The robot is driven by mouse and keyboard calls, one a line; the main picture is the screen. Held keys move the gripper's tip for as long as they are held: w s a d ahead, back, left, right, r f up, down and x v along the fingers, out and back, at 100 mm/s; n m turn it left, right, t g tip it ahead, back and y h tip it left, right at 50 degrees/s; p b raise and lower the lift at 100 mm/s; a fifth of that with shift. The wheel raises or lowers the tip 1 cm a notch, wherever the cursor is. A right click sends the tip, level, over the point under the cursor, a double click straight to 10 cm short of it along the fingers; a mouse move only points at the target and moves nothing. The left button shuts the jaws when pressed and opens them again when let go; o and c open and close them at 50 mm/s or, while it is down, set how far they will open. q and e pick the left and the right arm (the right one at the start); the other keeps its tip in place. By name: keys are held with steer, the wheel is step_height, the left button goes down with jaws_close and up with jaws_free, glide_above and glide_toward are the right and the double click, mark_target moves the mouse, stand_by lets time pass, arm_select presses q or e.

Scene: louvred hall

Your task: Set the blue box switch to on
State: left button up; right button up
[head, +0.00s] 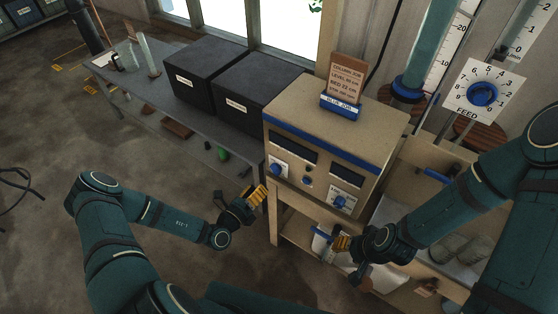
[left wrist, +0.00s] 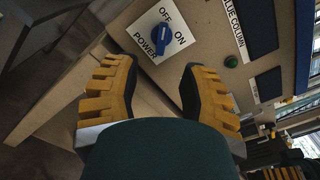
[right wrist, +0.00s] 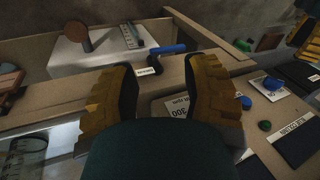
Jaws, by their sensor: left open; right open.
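The blue box (head: 330,135) is a beige cabinet with a blue stripe and a "BLUE JOB" sign. Its power switch is a blue knob (head: 277,169) on a white plate at the left of the front. In the left wrist view the blue knob (left wrist: 161,39) has OFF and ON marks, and its bar appears to lie toward OFF. My left gripper (head: 254,195) is open and empty, just below and in front of that knob, apart from it. My right gripper (head: 348,243) is open and empty, below the box's right knob (head: 340,202).
A green button (left wrist: 231,61) is beside the power plate. Two dark boxes (head: 205,68) stand on the grey bench (head: 140,88) at left. A FEED dial (head: 483,94) is on the right wall. A blue handle (right wrist: 167,49) is near my right gripper.

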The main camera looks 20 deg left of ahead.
mark_target(274, 169)
arm_select(q)
steer(key=shift+b+x, duration=1.5)
steer(key=shift+x, duration=3.35)
steer(key=shift+d, duration=0.1)
arm_select(e)
steer(key=f, duration=0.1)
steer(key=s+f, duration=0.1)
steer(key=f, duration=0.1)
steer(key=shift+s, duration=0.2)
arm_select(q)
steer(key=shift+s, duration=0.1)
jaws_close()
